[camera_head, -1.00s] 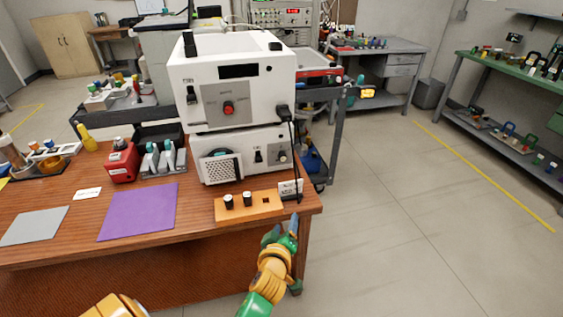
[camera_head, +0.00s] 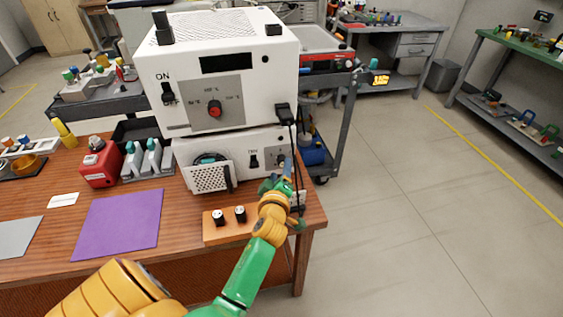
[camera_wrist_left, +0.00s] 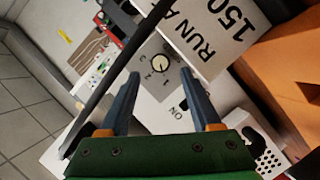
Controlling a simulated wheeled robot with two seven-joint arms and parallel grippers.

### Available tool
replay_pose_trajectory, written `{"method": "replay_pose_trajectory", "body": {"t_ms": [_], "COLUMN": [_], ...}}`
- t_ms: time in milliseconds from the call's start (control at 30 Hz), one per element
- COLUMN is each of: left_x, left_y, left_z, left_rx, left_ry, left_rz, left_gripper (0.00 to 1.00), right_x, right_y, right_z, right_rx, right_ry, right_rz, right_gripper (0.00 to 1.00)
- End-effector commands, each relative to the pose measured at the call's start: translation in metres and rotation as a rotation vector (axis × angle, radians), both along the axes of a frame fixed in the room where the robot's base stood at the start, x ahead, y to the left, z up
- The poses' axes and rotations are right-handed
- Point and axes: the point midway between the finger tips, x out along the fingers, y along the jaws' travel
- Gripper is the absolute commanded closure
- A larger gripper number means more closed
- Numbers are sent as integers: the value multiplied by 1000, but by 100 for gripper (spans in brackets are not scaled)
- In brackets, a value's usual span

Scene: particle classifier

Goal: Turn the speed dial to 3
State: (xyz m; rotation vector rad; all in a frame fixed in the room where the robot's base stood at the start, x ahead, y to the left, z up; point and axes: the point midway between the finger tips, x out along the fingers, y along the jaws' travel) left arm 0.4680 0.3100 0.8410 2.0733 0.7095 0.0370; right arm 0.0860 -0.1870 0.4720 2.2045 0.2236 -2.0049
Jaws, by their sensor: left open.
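In the head view my left gripper (camera_head: 287,170) is in front of the right end of the lower white machine (camera_head: 232,150), partly covering the dial area. The dial's setting is too small to read surely. My right gripper is not in view.
A larger white machine (camera_head: 222,75) with a red knob (camera_head: 214,110) stands on the lower one. A black cable (camera_head: 292,140) hangs close beside my gripper. Open floor is to the right.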

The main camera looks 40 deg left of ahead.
Motion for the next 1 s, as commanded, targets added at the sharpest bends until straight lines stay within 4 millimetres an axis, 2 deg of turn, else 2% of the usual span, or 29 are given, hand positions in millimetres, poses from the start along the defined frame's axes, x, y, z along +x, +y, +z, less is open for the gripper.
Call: {"method": "replay_pose_trajectory", "body": {"t_ms": [100, 200, 533, 567, 700, 800, 1000], "left_x": [17, 26, 30, 30, 30, 30, 30], "left_y": [11, 16, 19, 18, 18, 18, 18], "left_z": [-5, -8, -9, -9, -9, -9, -9], "left_rx": [3, 1, -1, -1, -1, -1, 3], "left_ry": [0, 0, 0, 0, 0, 0, 5], "left_rz": [1, 1, 1, 1, 1, 1, 1], "left_gripper": [36, 36, 36, 38, 76, 100, 100], "right_x": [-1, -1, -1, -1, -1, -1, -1], "right_y": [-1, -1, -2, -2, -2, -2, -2], "right_z": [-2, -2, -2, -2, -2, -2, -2], "right_rx": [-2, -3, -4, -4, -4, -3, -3], "right_ry": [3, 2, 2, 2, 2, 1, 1], "right_rz": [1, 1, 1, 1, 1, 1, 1], "right_gripper": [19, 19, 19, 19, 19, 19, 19]}}
